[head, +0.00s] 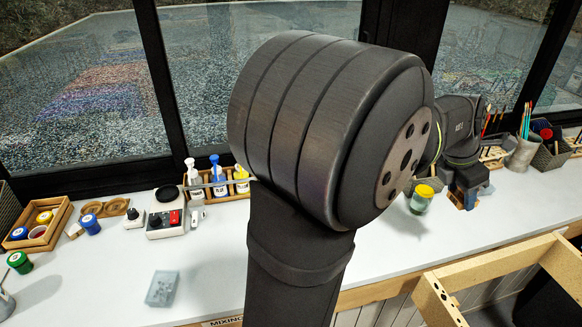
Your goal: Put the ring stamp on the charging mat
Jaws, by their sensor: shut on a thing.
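My gripper (466,192) is at the right, low over the white counter, beyond my large dark arm joint. It is small in this view, and a blue and tan patch shows at its lower end. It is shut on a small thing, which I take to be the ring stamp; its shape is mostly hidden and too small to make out. I cannot pick out the charging mat for certain; my arm covers the middle of the counter.
A yellow-lidded jar (422,198) stands left of my gripper. A brush pot (522,155) stands to its right. Bottles in a rack (217,185), a white and black device (166,222) and a clear box (162,288) are at left. A wooden frame (490,272) is front right.

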